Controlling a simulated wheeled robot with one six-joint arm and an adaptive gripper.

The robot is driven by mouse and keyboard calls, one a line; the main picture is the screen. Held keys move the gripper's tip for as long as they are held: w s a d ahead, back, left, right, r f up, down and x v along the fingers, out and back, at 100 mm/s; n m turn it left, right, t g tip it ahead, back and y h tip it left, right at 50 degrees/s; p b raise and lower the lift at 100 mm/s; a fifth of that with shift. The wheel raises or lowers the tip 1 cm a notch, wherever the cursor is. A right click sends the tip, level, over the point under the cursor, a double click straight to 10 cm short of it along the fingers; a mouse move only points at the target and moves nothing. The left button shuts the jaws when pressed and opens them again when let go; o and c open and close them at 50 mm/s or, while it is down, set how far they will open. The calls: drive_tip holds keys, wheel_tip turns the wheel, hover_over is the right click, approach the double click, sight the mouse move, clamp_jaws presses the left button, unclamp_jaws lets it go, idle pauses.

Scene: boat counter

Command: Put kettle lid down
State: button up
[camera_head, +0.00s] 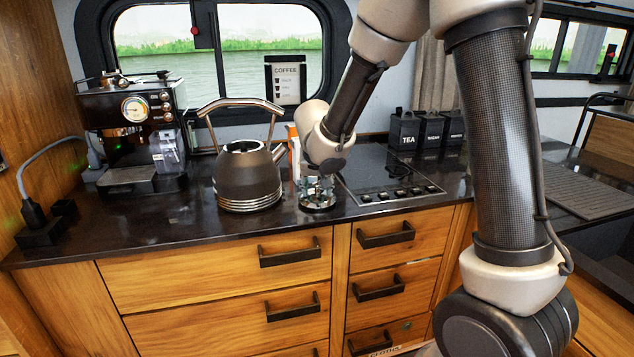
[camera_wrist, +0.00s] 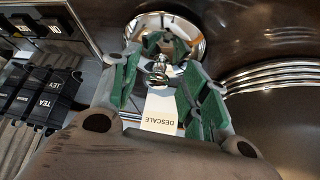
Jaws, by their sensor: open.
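The kettle lid (camera_head: 318,206) is a shiny chrome disc with a knob, resting on the dark counter just right of the kettle. The wrist view shows the lid (camera_wrist: 190,25) with its knob between my fingers. My gripper (camera_head: 318,185) points down right above the lid. Its green-padded fingers (camera_wrist: 160,75) are open, one on each side of the knob, with visible gaps. The dark kettle (camera_head: 249,180) stands upright with its top open and its chrome handle raised. Its ribbed base (camera_wrist: 270,75) shows at the right of the wrist view.
A carton marked DESCALE (camera_wrist: 160,115) stands close behind my gripper. A coffee machine (camera_head: 135,130) is at the left. The cooktop (camera_head: 390,175) lies right of the lid, with black canisters (camera_head: 405,130) behind it.

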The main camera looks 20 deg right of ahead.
drive_tip(key=v, duration=1.2)
drive_tip(key=s+d+r+g, duration=0.1)
drive_tip(key=s+d+r, duration=0.1)
drive_tip(key=s+d, duration=0.45)
drive_tip(key=s+d+r, duration=0.3)
drive_tip(key=s+d, duration=0.2)
drive_tip(key=d, duration=0.3)
drive_tip(key=s+d+f+n+y, duration=0.1)
drive_tip(key=s, duration=0.7)
drive_tip(key=s+d+n+g, duration=0.1)
drive_tip(key=s+n, duration=0.1)
drive_tip(key=s, duration=0.6)
drive_tip(key=shift+d+f+y, duration=0.3)
drive_tip(key=shift+f+y, duration=0.1)
